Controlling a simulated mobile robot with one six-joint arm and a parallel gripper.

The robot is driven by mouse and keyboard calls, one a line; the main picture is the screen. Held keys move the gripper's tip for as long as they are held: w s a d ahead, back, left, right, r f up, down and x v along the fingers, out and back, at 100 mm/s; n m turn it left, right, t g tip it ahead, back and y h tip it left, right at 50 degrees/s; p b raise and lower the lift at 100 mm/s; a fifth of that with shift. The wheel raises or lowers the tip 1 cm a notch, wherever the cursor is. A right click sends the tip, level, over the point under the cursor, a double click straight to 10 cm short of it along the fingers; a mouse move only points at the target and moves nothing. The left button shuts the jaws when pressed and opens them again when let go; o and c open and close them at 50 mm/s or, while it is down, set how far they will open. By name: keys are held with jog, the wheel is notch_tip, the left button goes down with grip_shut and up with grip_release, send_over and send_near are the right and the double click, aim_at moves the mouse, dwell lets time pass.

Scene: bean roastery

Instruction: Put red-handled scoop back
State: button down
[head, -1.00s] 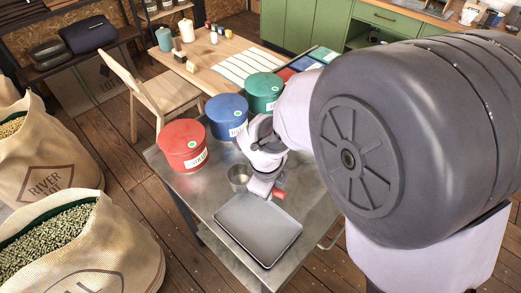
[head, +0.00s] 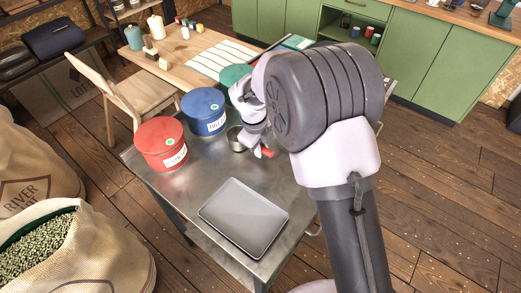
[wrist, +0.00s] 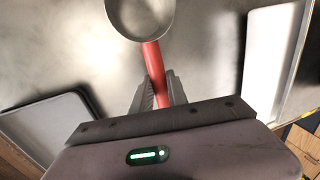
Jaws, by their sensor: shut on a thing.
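The red-handled scoop has a round metal bowl (wrist: 140,14) and a red handle (wrist: 152,62). In the wrist view my gripper (wrist: 158,92) is shut on the handle, with a finger on each side and the bowl pointing away. In the head view the bowl (head: 237,139) shows over the metal table (head: 185,190), right of and below the blue tin (head: 204,111). My gripper (head: 257,147) is partly covered by my arm there, with the red handle end beside it. I cannot tell whether the scoop touches the table.
A red tin (head: 161,144) stands at the table's left, and a green tin (head: 234,76) is partly hidden behind my arm. A grey tray (head: 244,218) lies at the near side. A wooden table (head: 174,76) and a chair (head: 128,94) stand behind. Bare metal shows between tins and tray.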

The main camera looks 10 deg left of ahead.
jog(key=shift+f, duration=0.35)
jog(key=c, duration=1.3)
grip_release()
